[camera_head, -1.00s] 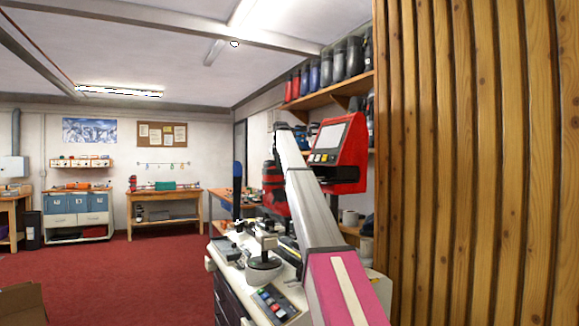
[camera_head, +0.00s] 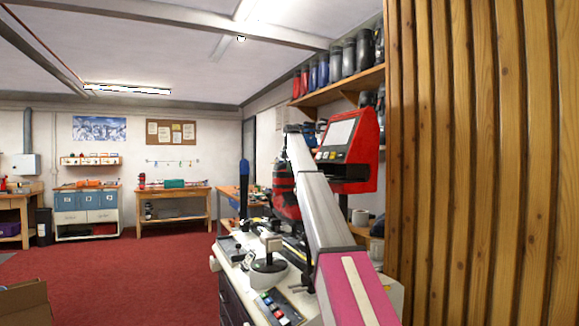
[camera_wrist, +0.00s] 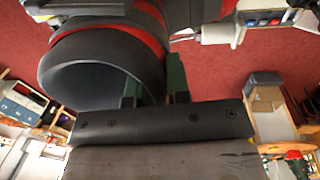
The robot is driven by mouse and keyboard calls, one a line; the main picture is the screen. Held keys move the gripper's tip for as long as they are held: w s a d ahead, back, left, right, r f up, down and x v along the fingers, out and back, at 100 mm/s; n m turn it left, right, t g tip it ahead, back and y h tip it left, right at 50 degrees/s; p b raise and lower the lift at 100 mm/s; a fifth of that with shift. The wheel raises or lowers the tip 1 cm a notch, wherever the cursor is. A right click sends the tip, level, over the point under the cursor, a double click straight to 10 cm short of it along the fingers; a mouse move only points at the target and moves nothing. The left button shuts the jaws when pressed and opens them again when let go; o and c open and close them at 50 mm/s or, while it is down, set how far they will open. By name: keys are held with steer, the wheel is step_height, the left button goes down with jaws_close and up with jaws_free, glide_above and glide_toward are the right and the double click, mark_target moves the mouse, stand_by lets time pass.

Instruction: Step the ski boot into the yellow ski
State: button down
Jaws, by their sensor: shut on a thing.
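A red and black ski boot (camera_head: 284,193) shows in the head view above the white bench, partly hidden behind my arm. In the wrist view the boot's wide dark cuff (camera_wrist: 85,72) with a red band fills the upper left, its opening toward the camera. My gripper (camera_wrist: 155,88) is shut on the edge of the cuff, with its dark green fingers on either side. The gripper is hidden behind my arm in the head view. I cannot clearly make out the yellow ski in either view; the bench top beneath the boot is largely covered by my arm.
The white bench (camera_head: 232,257) carries a round-based device (camera_head: 268,272) and a button panel (camera_head: 279,307). A red machine with a screen (camera_head: 352,143) stands behind my arm. A slatted wood wall (camera_head: 480,160) closes the right side. Red carpet (camera_head: 130,270) is open at left.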

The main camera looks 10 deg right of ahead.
mark_target(289, 180)
steer(key=shift+f, duration=3.3)
steer(key=shift+d+f, duration=0.1)
steer(key=shift+f, duration=1.45)
steer(key=c, duration=0.5)
jaws_free()
steer(key=shift+r, duration=0.15)
steer(key=shift+r, duration=4.85)
